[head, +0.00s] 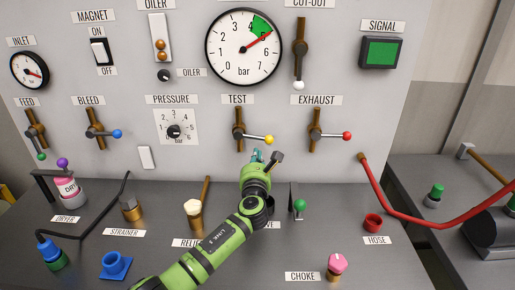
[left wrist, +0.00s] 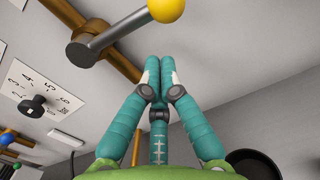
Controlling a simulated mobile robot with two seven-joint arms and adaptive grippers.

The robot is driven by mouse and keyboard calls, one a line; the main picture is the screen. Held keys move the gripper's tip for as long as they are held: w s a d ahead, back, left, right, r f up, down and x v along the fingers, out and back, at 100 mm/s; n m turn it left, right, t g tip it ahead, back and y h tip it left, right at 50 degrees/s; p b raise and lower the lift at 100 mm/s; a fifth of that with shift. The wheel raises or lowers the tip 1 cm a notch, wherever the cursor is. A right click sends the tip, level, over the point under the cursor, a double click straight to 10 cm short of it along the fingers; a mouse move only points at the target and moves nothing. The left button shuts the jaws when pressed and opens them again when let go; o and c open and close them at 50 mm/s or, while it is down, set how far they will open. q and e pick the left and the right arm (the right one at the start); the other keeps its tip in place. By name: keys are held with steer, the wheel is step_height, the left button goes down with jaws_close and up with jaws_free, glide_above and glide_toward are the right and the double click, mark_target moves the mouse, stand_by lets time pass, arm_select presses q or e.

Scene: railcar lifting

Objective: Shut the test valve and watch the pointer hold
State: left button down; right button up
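The test valve (head: 238,132) is a brown upright pipe on the grey panel, with a grey lever ending in a yellow knob (head: 268,139). The lever lies crosswise to the pipe, pointing right and slightly down. The knob also shows at the top of the left wrist view (left wrist: 166,9). My left gripper (head: 257,156) is just below the knob, apart from it. Its teal fingers (left wrist: 153,68) are pressed together with nothing between them. The large bar gauge (head: 235,58) above has its red pointer (head: 259,39) near 5, at the green sector's edge. My right gripper is out of view.
The exhaust valve (head: 318,133) with its red knob is right of the test valve; the pressure dial (head: 174,131) is left. A green-knobbed lever (head: 299,206) stands on the bench right of my forearm. The signal lamp (head: 382,52) shows green. A red hose (head: 400,214) crosses at right.

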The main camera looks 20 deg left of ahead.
mark_target(254, 137)
arm_select(q)
steer(key=shift+w+d+r+n+p, duration=0.1)
steer(key=shift+d+r+n+p, duration=0.1)
steer(key=shift+r+n, duration=0.35)
steer(key=shift+d+r+n+p, duration=0.1)
steer(key=shift+r+n+p, duration=0.15)
steer(key=shift+r, duration=0.55)
steer(key=shift+w+d+r+n+p, duration=0.1)
steer(key=shift+r+n+p, duration=0.1)
steer(key=shift+r+n, duration=0.35)
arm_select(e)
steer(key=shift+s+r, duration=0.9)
arm_select(q)
steer(key=shift+r, duration=0.2)
